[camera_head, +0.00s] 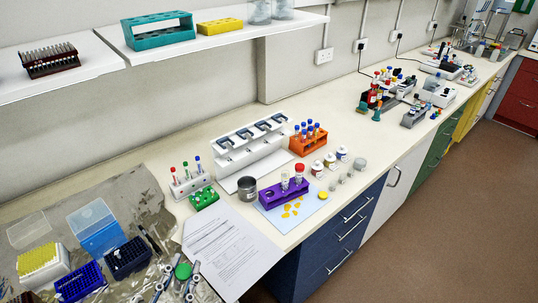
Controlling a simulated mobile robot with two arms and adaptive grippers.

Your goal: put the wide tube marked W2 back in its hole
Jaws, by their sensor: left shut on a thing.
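A purple rack (272,203) stands on a pale blue sheet on the bench. It holds two wide tubes towards its right: one with a pale top (285,181) and one with a red cap (300,171). The hole at the rack's left end looks empty. My left gripper (183,273) is at the bottom left, in front of and well left of the rack. It is shut on a wide tube with a green cap (183,270), seen from above. Most of that tube is hidden, and no W2 mark can be read. My right gripper is not in view.
A metal cup (247,189) stands just left of the rack; a white pipette stand (240,150) is behind. Yellow scraps (290,209) lie in front. Printed paper (225,248) lies between gripper and rack. A green rack (204,199) and tip boxes (127,257) are further left.

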